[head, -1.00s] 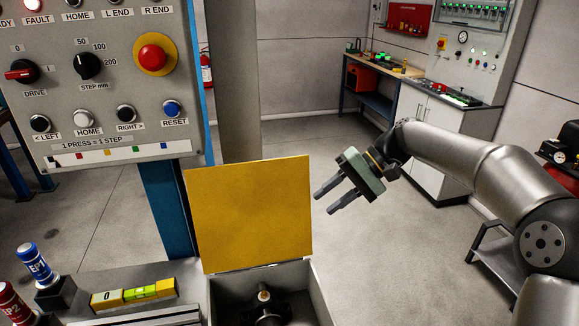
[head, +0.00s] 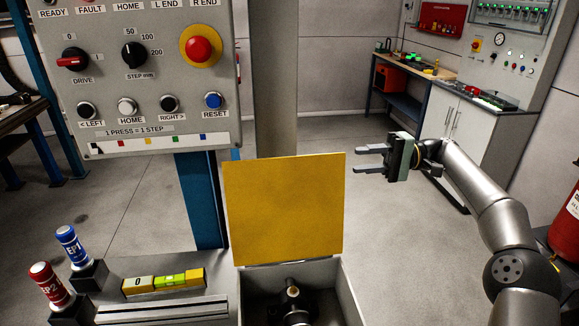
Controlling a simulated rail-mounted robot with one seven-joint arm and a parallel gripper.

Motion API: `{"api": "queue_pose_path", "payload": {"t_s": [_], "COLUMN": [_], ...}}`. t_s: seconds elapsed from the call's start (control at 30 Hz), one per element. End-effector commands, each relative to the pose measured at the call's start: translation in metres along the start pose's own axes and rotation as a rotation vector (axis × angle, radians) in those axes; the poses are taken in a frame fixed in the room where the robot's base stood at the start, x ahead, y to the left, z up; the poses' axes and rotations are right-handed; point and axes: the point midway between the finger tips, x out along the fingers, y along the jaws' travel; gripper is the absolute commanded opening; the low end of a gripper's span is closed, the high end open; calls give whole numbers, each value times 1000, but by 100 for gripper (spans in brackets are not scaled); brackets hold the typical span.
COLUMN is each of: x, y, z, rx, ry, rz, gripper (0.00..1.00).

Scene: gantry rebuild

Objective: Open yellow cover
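The yellow cover (head: 284,208) stands upright, hinged at the back edge of a grey box (head: 349,292), so the box is open at the top. Inside the box a dark fitting (head: 295,303) with a light round top shows; its lower part is cut off by the frame. My gripper (head: 368,162) is to the right of the cover and near the height of its top edge, apart from it. Its two fingers point left, are spread apart, and hold nothing.
A control panel (head: 150,75) with knobs and buttons hangs at the upper left, beside a grey post (head: 276,90). Blue EP1 (head: 69,246) and red EP2 (head: 47,284) cylinders stand at the lower left near a yellow level block (head: 165,281). Floor right of the cover is clear.

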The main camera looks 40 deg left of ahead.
Motion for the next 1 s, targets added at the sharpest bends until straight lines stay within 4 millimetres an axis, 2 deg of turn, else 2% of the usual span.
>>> {"api": "queue_pose_path", "payload": {"t_s": [0.17,0.7,0.9,1.0], "x": [26,141,164,169], "y": [-1,-2,0,0], "z": [1,1,1,0], "rx": [2,2,1,2], "ry": [-3,-2,-2,0], "rz": [3,3,3,3], "gripper": [33,33,33,33]}}
